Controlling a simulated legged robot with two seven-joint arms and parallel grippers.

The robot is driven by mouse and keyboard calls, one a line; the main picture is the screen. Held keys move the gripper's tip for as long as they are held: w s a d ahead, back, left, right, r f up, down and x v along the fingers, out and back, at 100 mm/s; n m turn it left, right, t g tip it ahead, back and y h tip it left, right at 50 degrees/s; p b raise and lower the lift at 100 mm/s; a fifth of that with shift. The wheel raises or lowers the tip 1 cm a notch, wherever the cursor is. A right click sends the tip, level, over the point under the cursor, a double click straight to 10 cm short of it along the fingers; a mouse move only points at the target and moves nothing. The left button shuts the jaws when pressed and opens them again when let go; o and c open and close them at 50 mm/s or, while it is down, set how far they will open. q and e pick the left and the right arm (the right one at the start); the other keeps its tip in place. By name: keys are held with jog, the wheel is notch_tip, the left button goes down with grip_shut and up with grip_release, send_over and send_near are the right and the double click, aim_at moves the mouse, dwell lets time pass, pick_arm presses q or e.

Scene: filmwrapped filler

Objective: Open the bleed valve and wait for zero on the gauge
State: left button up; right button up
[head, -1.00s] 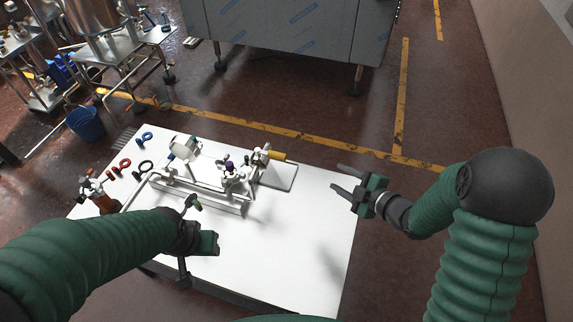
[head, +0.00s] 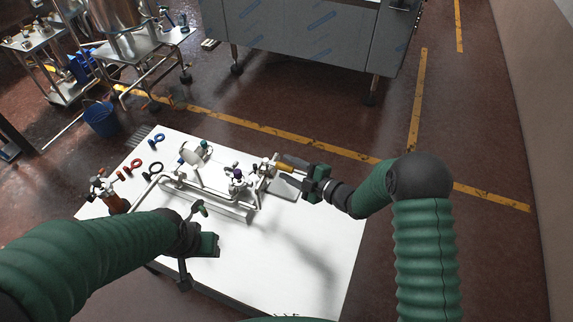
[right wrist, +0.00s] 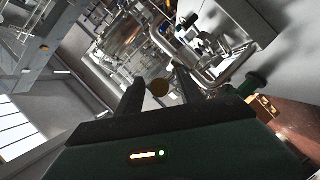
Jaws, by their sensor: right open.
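A metal pipe rig (head: 215,200) lies on the white table. A yellow handle (head: 284,168) sticks out at its right end. A purple-capped valve (head: 237,174) stands mid-rig, and a white round part that looks like the gauge (head: 192,152) is at its upper left; no reading is legible. My right gripper (head: 288,165) is open at the yellow handle.
Blue (head: 156,139), red (head: 132,167) and black (head: 153,170) ring-shaped parts lie at the table's left. A red-brown bottle-like item (head: 116,203) stands by the left edge. The table's front right (head: 300,260) is clear. A large steel cabinet (head: 310,35) stands behind.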

jog(key=shift+w+a+f, duration=0.1)
jog(key=shift+w+a, duration=0.25)
jog(key=shift+a, duration=0.45)
jog(key=shift+c, duration=0.5)
jog(key=shift+d, duration=0.1)
grip_shut()
jog(key=shift+f, duration=0.1)
jog(key=shift+d+f, duration=0.1)
jog(key=shift+f, duration=0.05)
